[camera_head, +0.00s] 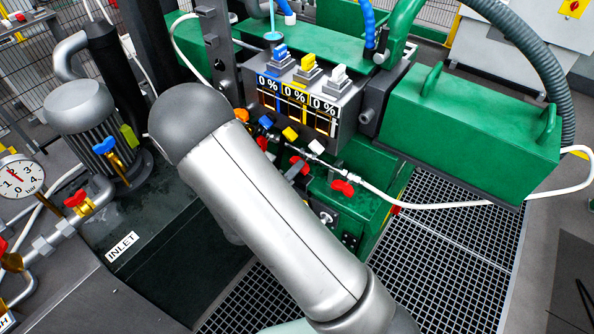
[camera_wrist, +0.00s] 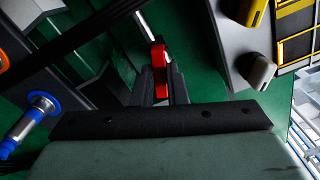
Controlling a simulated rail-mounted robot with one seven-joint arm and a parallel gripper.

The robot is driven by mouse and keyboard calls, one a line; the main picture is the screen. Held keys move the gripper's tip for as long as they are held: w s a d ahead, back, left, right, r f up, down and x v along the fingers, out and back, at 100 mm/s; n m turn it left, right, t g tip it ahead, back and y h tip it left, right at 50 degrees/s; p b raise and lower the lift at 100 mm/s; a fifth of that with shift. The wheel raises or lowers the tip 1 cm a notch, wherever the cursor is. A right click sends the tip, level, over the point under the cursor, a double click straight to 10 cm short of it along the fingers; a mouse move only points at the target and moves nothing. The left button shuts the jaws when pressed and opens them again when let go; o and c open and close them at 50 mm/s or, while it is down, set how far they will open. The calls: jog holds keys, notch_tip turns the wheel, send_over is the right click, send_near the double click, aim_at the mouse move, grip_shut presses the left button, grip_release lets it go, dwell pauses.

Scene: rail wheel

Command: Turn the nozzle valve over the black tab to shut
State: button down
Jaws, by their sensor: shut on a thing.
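In the wrist view a red valve handle (camera_wrist: 160,70) stands between the two dark fingers of my gripper (camera_wrist: 160,88). The gripper is shut on it, and the handle runs roughly lengthwise in the picture. A thin metal rod (camera_wrist: 147,28) leads up from it. In the head view a red handle (camera_head: 298,163) shows just right of my silver arm, which hides most of my gripper there. Another red handle (camera_head: 343,187) sits further right on a white hose. I cannot make out a black tab in either view.
In the head view, blue (camera_head: 265,122), yellow (camera_head: 290,134) and white (camera_head: 316,146) tabs line the panel of 0 % displays (camera_head: 295,97). A green box (camera_head: 470,125) stands right. In the wrist view, a blue-ringed fitting (camera_wrist: 40,104) is left and a pale tab (camera_wrist: 261,71) right.

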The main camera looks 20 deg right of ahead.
jog(key=shift+f+m, duration=0.1)
jog(key=shift+m, duration=0.2)
jog(key=m+b, duration=0.3)
jog(key=m, duration=0.1)
dwell(0.5)
